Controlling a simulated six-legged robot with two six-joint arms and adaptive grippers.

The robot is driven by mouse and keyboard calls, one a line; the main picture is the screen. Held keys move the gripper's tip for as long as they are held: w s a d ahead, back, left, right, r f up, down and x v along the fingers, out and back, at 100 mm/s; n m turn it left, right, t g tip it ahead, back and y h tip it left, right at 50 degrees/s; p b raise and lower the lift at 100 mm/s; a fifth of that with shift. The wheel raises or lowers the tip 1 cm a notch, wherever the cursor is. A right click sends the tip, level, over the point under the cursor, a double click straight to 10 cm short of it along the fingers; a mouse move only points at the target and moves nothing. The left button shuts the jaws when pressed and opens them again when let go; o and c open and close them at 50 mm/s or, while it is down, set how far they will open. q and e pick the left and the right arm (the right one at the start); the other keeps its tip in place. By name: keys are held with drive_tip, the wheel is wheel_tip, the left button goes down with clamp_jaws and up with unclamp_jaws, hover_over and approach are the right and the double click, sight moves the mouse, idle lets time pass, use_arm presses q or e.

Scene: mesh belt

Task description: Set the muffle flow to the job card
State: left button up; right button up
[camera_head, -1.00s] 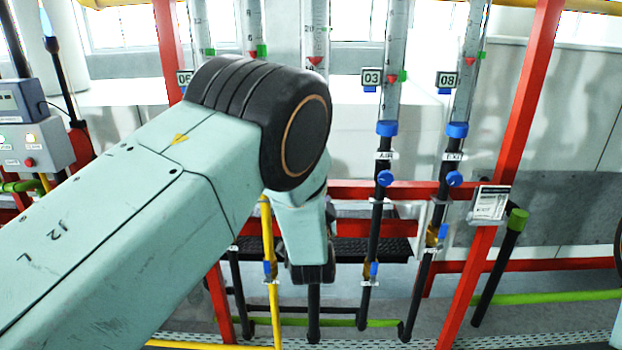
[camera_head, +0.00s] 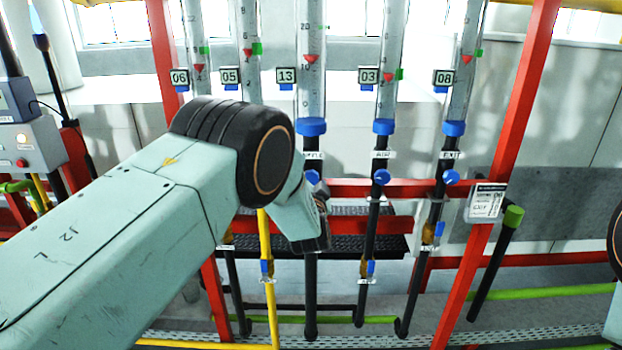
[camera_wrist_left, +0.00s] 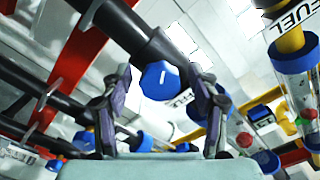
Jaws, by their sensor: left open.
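The muffle flow tube (camera_head: 311,85), tagged 13, stands in the middle of the head view. A red marker (camera_head: 311,59) sits inside it, between the 20 mark and the 0. Its blue knob (camera_head: 312,177) is below, under a partly hidden label. My left gripper (camera_head: 320,200) is just below and beside this knob, its fingers partly hidden. In the left wrist view, my left gripper (camera_wrist_left: 160,90) is open, with a blue knob (camera_wrist_left: 160,80) between and beyond its fingertips. The job card (camera_head: 487,201) hangs on the right red post; its text is too small to read. My right gripper is not in view.
Tubes 05 (camera_head: 247,45) and 06 (camera_head: 196,45) stand to the left, 03 (camera_head: 388,95) and 08 (camera_head: 456,95) to the right. The air knob (camera_head: 381,177) and exit knob (camera_head: 451,177) are close by. A red crossbar (camera_head: 350,188) runs behind the pipes.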

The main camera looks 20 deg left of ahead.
use_arm(q)
drive_tip(key=shift+s+a, duration=0.1)
drive_tip(key=shift+s, duration=0.05)
drive_tip(key=shift+c, duration=0.9)
drive_tip(key=shift+d+r, duration=0.1)
drive_tip(key=shift+d, duration=0.15)
drive_tip(key=c, duration=0.4)
drive_tip(key=shift+a, duration=0.1)
drive_tip(key=c, duration=0.6)
